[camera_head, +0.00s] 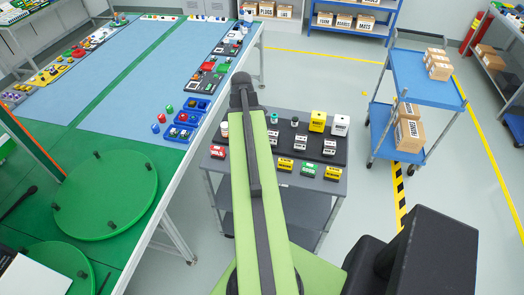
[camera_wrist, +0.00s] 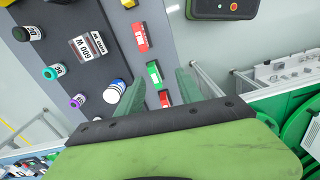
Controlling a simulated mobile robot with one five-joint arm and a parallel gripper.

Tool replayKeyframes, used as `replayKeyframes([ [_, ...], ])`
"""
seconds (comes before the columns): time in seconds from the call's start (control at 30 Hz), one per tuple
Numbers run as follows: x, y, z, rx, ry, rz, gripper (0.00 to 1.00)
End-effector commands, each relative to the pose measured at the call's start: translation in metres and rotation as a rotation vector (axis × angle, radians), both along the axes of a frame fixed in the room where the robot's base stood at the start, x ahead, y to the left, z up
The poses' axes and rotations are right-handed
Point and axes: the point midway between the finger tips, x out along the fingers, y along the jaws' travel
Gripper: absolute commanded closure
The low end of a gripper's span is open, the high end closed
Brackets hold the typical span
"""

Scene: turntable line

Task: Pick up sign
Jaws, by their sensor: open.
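I cannot tell for certain which thing is the sign. The likeliest are the small labelled blocks on the grey cart (camera_head: 335,186): a red one (camera_head: 218,152), a yellow one (camera_head: 285,164), a green one (camera_head: 309,169) and another yellow one (camera_head: 333,173). In the wrist view, a red block with a white label (camera_wrist: 139,37), a green-and-red block (camera_wrist: 154,75) and a smaller red piece (camera_wrist: 165,98) lie in a row. My gripper (camera_wrist: 159,78) is open, its two green fingers apart on either side of that row, with nothing held. In the head view my arm hides part of the cart.
A black-and-white block (camera_wrist: 88,47), a blue-banded white jar (camera_wrist: 114,91) and several bottles stand beside the row. A long table (camera_head: 185,165) with a green turntable (camera_head: 105,190) is on the left. A blue cart (camera_head: 430,78) with cartons stands right; floor between is clear.

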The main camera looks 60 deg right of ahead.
Motion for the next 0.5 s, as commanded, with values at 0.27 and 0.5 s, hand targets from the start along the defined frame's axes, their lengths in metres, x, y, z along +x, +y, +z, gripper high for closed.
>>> replayKeyframes([
  [0.27,-0.053,-0.045,0.02,0.0,-0.001,0.034,0.56],
  [0.5,-0.052,-0.044,-0.003,0.0,0.0,0.035,0.56],
])
